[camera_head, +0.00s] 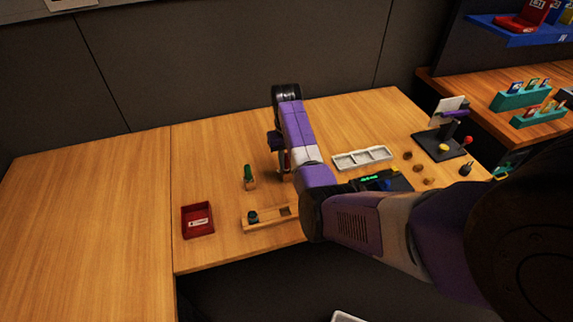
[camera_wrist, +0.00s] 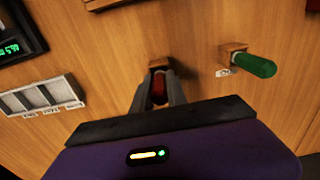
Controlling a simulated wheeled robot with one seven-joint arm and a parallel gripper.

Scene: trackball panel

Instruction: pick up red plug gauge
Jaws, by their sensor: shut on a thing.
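The red plug gauge (camera_wrist: 159,89) is between the fingers of my gripper (camera_wrist: 160,92) in the wrist view. Its red handle shows, with a small wooden block (camera_wrist: 159,63) at its far end. I cannot tell whether that block touches the table. In the head view my gripper (camera_head: 284,163) is low over the table, left of the white tray, and mostly hidden by my arm. A bit of red shows beside the fingers there. My gripper is shut on the red plug gauge.
A green-handled gauge (camera_wrist: 254,65) with a wooden block stands nearby. A red bin (camera_head: 198,220) and a wooden holder (camera_head: 262,218) are nearer the front edge. A white three-part tray (camera_head: 362,158) lies to the right, with a dark digital display (camera_head: 380,181) below it.

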